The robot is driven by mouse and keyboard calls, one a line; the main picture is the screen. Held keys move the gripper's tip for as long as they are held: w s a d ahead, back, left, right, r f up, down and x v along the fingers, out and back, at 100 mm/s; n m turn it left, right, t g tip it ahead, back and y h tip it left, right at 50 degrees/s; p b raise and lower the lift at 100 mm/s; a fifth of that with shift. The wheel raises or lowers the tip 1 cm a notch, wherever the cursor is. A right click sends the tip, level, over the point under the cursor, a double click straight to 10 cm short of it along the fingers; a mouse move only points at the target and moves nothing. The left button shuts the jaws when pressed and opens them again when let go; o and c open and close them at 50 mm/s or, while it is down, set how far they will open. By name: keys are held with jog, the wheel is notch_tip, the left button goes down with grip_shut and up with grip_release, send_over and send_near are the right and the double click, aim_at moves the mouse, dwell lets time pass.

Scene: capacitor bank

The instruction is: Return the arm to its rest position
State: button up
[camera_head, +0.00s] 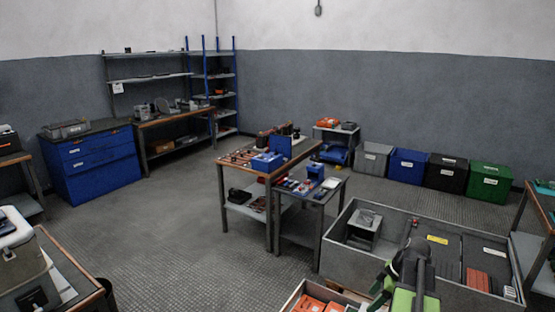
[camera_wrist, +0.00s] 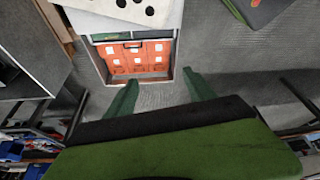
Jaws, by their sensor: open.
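My arm (camera_head: 408,272), green and black, rises at the bottom right of the head view, in front of the large grey bin. In the wrist view my gripper (camera_wrist: 160,88) has its two green fingers spread apart with nothing between them. Below the fingers is an open box holding orange-red blocks (camera_wrist: 137,60). The fingers look apart from the box, though the height gap is hard to judge. In the head view the fingertips cannot be made out clearly.
The large grey bin (camera_head: 335,251) stands close around my arm, with a small box of red items (camera_head: 318,299) at its front left. A workbench (camera_head: 228,166) with parts stands mid-room. Coloured crates (camera_head: 488,183) line the back wall. Floor at left centre (camera_head: 165,225) is clear.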

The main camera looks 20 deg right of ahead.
jog(key=w+a+r+n+g+p, duration=0.15)
jog(key=w+a, duration=0.35)
jog(key=a, duration=0.6)
jog(key=w+a+r+n+p, duration=0.15)
jog(key=w+a, duration=0.25)
jog(key=a, duration=0.7)
jog(key=a+r+m+h+p, duration=0.1)
jog(key=a+m, duration=0.5)
jog(key=a, duration=0.2)
jog(key=s+a+r+m+g+h+p, duration=0.1)
jog(key=a+m+h, duration=0.1)
jog(key=a+m, duration=0.4)
jog(key=a, duration=0.3)
jog(key=shift+s+p, duration=0.3)
